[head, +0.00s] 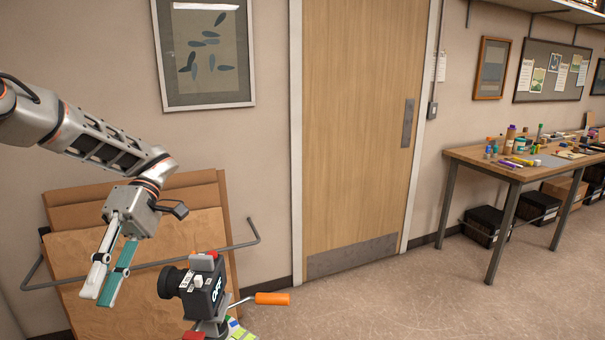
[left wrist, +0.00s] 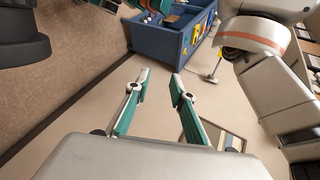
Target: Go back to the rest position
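My left arm comes in from the left in the head view. Its gripper (head: 96,296) hangs down in front of brown boards leaning on the wall. The two fingers, grey with teal pads, are apart with nothing between them. My right gripper is in neither view.
A black camera (head: 203,292) with an orange handle (head: 272,298) stands close below. Cardboard boards (head: 150,285) sit in a metal rack behind the gripper. A wooden door (head: 360,120) is ahead; a cluttered workbench (head: 480,158) is right. A blue bin (left wrist: 170,45) is on the floor.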

